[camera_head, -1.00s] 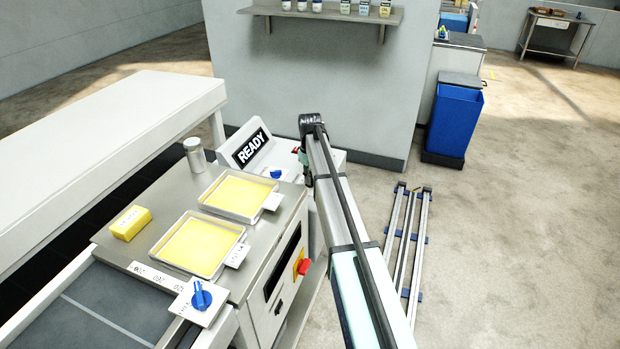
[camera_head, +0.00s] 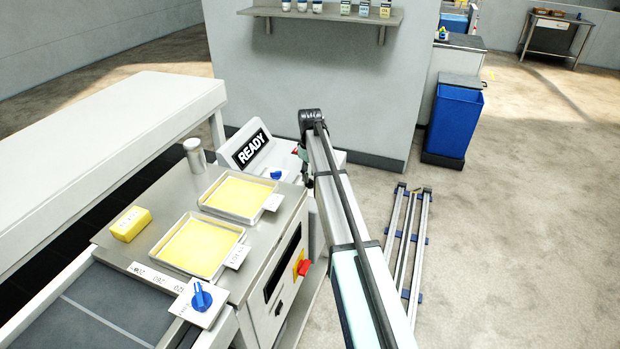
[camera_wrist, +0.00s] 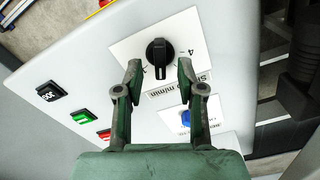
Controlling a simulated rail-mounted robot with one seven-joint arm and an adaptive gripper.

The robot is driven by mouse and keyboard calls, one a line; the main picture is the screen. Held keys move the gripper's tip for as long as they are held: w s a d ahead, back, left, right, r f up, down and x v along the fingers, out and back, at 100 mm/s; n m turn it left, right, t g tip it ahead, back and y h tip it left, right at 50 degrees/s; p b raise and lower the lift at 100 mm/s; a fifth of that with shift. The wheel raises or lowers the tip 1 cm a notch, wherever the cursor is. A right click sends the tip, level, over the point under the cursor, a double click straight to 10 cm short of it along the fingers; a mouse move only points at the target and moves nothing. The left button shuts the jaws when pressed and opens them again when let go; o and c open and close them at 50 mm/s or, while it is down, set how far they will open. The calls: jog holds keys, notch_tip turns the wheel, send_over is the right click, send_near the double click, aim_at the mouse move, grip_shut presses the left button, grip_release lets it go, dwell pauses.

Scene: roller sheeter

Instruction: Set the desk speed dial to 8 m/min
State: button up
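The speed dial (camera_wrist: 159,52) is a black knob on a white plate, seen in the wrist view, with a label reading "m/min" beside it and a "4" mark at its right. My gripper (camera_wrist: 156,80) is open, its two green-grey fingers on either side of the space just below the knob in the picture. The knob lies between and slightly beyond the fingertips; I cannot tell whether they touch it. The pointer's exact setting is too small to read. In the head view my arm hides the dial and gripper; the desk's READY display (camera_head: 251,148) shows.
In the wrist view, a blue knob (camera_wrist: 186,118) sits close to the right finger. Black (camera_wrist: 50,91), green (camera_wrist: 82,116) and red (camera_wrist: 104,133) buttons are at left. In the head view, two yellow-filled trays (camera_head: 240,197) and a blue dial (camera_head: 201,298) are on the machine.

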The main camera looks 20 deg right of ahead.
aim_at(310, 179)
notch_tip(310, 179, up, 10)
dwell(0.4)
dwell(0.6)
